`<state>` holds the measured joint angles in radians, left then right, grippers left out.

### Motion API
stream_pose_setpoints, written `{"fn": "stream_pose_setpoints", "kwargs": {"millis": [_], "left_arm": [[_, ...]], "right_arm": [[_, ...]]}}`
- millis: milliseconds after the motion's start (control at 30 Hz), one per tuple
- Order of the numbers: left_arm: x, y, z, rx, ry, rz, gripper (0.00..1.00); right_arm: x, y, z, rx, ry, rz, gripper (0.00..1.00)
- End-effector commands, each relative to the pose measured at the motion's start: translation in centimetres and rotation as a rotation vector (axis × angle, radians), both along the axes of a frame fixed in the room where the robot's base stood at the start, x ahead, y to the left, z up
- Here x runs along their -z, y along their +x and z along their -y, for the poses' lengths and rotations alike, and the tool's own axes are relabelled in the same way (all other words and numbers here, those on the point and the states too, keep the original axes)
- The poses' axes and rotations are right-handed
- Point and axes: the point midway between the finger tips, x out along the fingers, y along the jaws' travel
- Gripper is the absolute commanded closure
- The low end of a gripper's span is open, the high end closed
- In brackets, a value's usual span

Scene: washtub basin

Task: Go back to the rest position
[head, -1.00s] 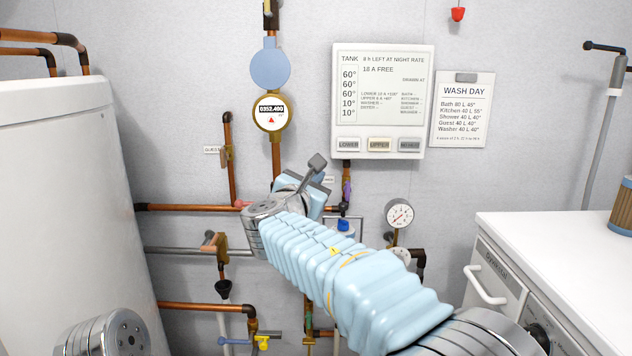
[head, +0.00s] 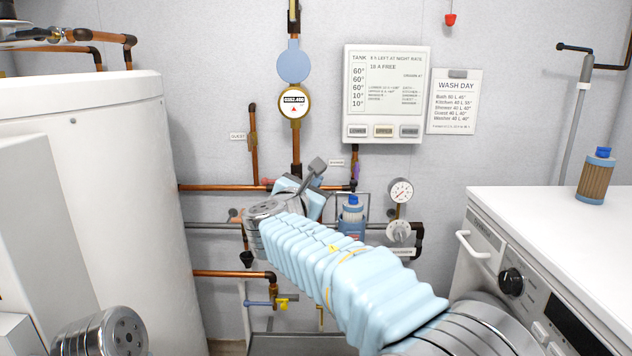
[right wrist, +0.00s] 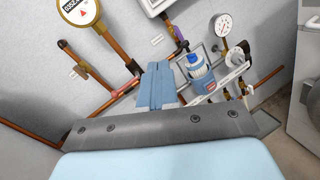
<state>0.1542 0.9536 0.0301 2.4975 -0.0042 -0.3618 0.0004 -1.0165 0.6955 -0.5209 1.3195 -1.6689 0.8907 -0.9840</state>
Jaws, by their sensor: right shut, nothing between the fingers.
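My right arm reaches from the lower right into the middle of the head view, in a pale blue ribbed sleeve. My right gripper (head: 312,188) is at its far end, partly hidden behind the wrist. In the right wrist view its two blue fingers (right wrist: 156,86) lie together, shut and empty. They appear in front of the pipe wall, beside a blue-capped filter cartridge (right wrist: 198,72) and apart from it. That cartridge also shows in the head view (head: 353,213), in a wall holder. My left gripper is not in view; only a metal part of my left arm shows at the lower left.
A white tank (head: 110,180) stands at the left and a white washing machine (head: 550,230) at the right, with another blue-capped cartridge (head: 596,178) on top. Copper pipes, a round meter (head: 294,103), a pressure gauge (head: 400,190) and a tank panel (head: 388,95) line the wall.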

Motion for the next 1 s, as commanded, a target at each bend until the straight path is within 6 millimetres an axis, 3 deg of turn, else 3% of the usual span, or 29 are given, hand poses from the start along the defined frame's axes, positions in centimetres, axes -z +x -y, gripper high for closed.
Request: {"fn": "stream_pose_setpoints", "kwargs": {"millis": [267,467,567,667,767,800,867,1000], "left_arm": [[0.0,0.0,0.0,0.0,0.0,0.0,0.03],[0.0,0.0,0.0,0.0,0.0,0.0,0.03],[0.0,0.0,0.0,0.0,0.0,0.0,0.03],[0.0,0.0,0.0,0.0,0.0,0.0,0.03],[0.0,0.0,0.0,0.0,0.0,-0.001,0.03],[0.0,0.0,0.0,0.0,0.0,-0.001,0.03],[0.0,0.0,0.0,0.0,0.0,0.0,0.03],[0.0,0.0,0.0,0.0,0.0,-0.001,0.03]], "right_arm": [[5.5,1.3,1.0,-0.006,0.077,-0.107,1.0],[12.5,2.0,2.2,-0.001,0.189,-0.24,1.0],[17.0,1.9,3.0,0.012,0.271,-0.324,1.0],[23.0,1.3,4.2,0.043,0.392,-0.436,1.0],[30.6,-0.5,5.7,0.107,0.571,-0.574,1.0],[34.0,-1.7,6.4,0.149,0.662,-0.634,1.0],[38.8,-4.0,7.2,0.224,0.807,-0.717,1.0],[48.9,-11.2,8.7,0.49,1.205,-0.87,1.0]]}}
